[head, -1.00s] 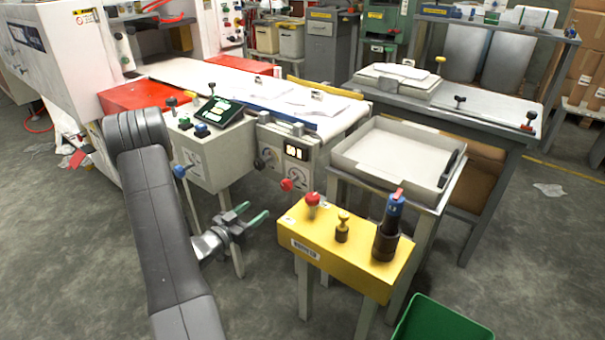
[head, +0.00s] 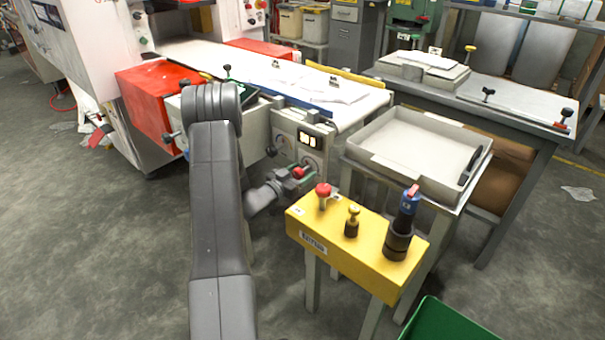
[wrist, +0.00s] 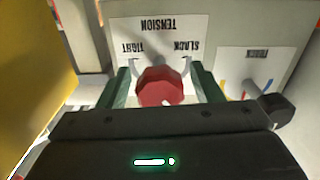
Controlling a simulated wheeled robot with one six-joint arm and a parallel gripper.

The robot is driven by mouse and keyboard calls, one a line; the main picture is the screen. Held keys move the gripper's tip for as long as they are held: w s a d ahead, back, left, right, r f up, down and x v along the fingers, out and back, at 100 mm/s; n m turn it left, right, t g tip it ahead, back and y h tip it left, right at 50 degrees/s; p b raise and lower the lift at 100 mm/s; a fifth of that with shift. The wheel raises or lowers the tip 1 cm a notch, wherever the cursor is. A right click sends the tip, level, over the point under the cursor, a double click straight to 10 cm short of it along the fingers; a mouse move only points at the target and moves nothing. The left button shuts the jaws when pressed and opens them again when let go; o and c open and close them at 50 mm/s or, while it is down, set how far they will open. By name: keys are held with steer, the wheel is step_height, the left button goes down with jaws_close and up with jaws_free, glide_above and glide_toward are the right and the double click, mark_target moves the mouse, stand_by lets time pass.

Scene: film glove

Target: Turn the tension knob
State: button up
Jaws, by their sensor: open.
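The tension knob is a red faceted knob (wrist: 160,87) in the middle of the wrist view, in front of a white label reading TENSION, TIGHT and SLACK upside down. In the head view the knob (head: 299,171) shows small on the front of the conveyor's grey control panel (head: 287,124). My gripper (wrist: 160,92) is open, with one green-lined finger on each side of the knob. Whether either finger touches it I cannot tell. In the head view my gripper (head: 294,178) is at the panel, its fingertips hard to make out.
A black knob (wrist: 278,109) by a second dial sits close right of my gripper in the wrist view. A yellow box (head: 340,250) with a red-topped button, a brass plunger and a blue-capped handle stands just right of the gripper in the head view. A white tray (head: 372,160) is behind it.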

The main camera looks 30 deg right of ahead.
steer(key=shift+w+d, duration=0.2)
steer(key=shift+d, duration=0.25)
steer(key=c, duration=1)
steer(key=shift+f+m+b, duration=0.15)
steer(key=shift+m+b, duration=0.15)
steer(key=shift+b, duration=0.2)
steer(key=m+b, duration=0.2)
steer(key=b, duration=0.1)
steer(key=shift+f+m, duration=0.15)
steer(key=shift+m, duration=0.15)
steer(key=m+b, duration=0.2)
steer(key=b, duration=0.1)
steer(key=shift+m, duration=0.3)
steer(key=m+b, duration=0.3)
steer(key=b, duration=0.1)
steer(key=shift+s+m, duration=0.1)
steer(key=shift+m, duration=0.3)
steer(key=shift+r, duration=0.25)
